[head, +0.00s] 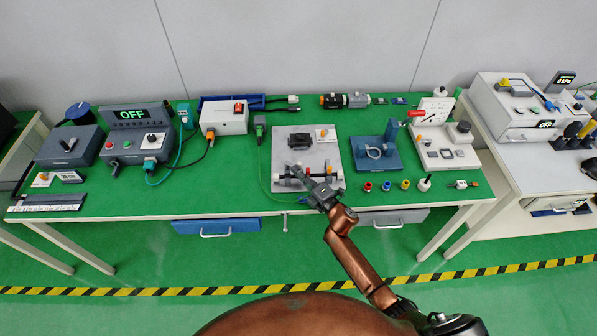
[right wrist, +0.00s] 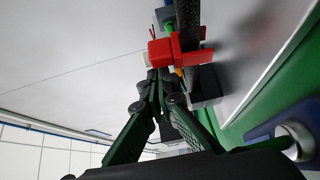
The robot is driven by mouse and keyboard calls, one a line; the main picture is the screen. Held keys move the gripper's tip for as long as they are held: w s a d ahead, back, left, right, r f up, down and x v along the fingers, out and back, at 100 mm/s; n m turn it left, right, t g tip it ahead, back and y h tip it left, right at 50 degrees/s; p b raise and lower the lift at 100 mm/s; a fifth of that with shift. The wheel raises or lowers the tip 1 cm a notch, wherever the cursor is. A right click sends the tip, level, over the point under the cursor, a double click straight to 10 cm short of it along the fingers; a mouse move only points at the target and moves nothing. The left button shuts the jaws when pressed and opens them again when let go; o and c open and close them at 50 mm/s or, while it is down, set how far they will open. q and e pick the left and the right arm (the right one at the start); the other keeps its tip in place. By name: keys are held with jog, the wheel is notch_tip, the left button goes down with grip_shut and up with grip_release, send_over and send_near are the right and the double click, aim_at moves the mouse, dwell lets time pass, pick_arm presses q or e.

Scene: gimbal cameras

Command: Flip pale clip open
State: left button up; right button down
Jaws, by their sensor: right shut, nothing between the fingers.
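A light grey plate (head: 284,146) lies on the green table, with a dark rod (head: 316,173) along its front edge. Small coloured clips sit on the rod; they are tiny in the head view. In the right wrist view the shut fingertips (right wrist: 155,78) are close to a red clip (right wrist: 175,50) on the dark rod (right wrist: 197,38). My left gripper is out of view.
A black block (head: 300,141) sits on the plate behind the rod. A blue stand (head: 389,152) is to the right, with small coloured pegs in front. A control box (head: 140,145) and a white box (head: 224,117) stand to the left.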

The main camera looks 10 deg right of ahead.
jog(key=a, duration=0.3)
jog(key=shift+s, duration=0.3)
jog(key=shift+s+d+f, duration=0.1)
jog(key=shift+s+f, duration=0.05)
jog(key=shift+s, duration=0.5)
jog(key=v, duration=0.5)
jog(key=d+v, duration=0.1)
jog(key=v, duration=0.2)
jog(key=shift+d+p, duration=0.2)
jog(key=shift+p, duration=0.1)
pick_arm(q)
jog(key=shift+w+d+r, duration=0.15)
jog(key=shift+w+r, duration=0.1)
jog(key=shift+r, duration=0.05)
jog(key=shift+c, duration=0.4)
